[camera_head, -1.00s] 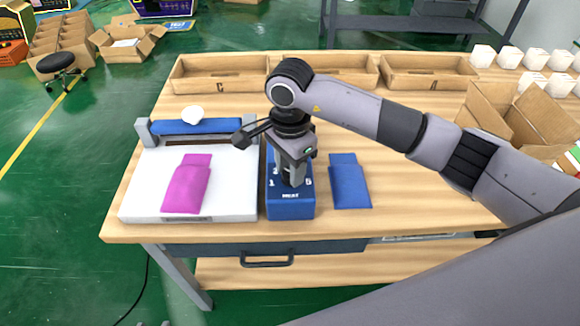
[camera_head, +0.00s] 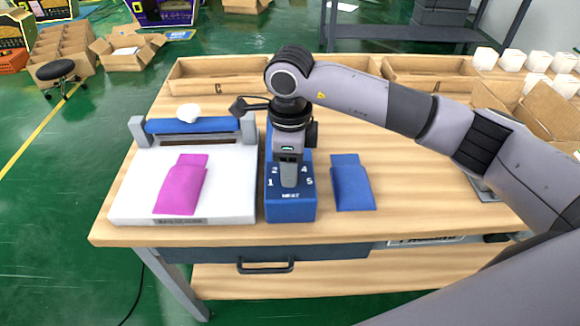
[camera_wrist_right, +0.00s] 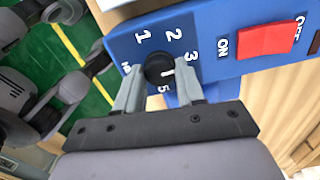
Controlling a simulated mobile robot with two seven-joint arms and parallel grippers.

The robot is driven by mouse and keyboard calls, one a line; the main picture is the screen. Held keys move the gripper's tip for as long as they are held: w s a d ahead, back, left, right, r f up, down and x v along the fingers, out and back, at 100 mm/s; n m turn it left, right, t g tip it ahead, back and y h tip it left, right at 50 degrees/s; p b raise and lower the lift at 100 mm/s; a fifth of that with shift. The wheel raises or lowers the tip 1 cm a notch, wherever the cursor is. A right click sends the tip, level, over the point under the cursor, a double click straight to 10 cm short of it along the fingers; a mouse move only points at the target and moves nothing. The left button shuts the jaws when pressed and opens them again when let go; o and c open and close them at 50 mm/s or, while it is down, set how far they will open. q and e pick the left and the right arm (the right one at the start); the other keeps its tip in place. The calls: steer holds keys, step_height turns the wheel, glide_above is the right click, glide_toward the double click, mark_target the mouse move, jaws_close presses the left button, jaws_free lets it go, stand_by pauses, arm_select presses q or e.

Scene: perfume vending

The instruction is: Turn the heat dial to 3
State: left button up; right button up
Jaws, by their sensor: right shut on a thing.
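The heat dial (camera_wrist_right: 158,68) is a round black knob with a white mark on a blue heat box (camera_head: 291,209). In the right wrist view the mark points right, slightly below the printed 3 (camera_wrist_right: 193,54). The numbers 1, 2 and 5 also show, while the 4 is hidden there by a finger. My right gripper (camera_wrist_right: 160,76) has its fingers on both sides of the dial and is shut on it. In the head view my right gripper (camera_head: 289,184) points down onto the box and hides the dial. My left gripper is not in view.
A red ON/OFF switch (camera_wrist_right: 267,40) is on the same box. A white press (camera_head: 131,201) with a magenta pouch (camera_head: 181,190) stands to the left. A blue pouch (camera_head: 352,184) lies close on the right.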

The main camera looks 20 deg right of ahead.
steer(key=shift+m, duration=0.3)
stand_by(0.4)
steer(key=o, duration=1)
steer(key=shift+r+b, duration=0.45)
steer(key=shift+r, duration=3.2)
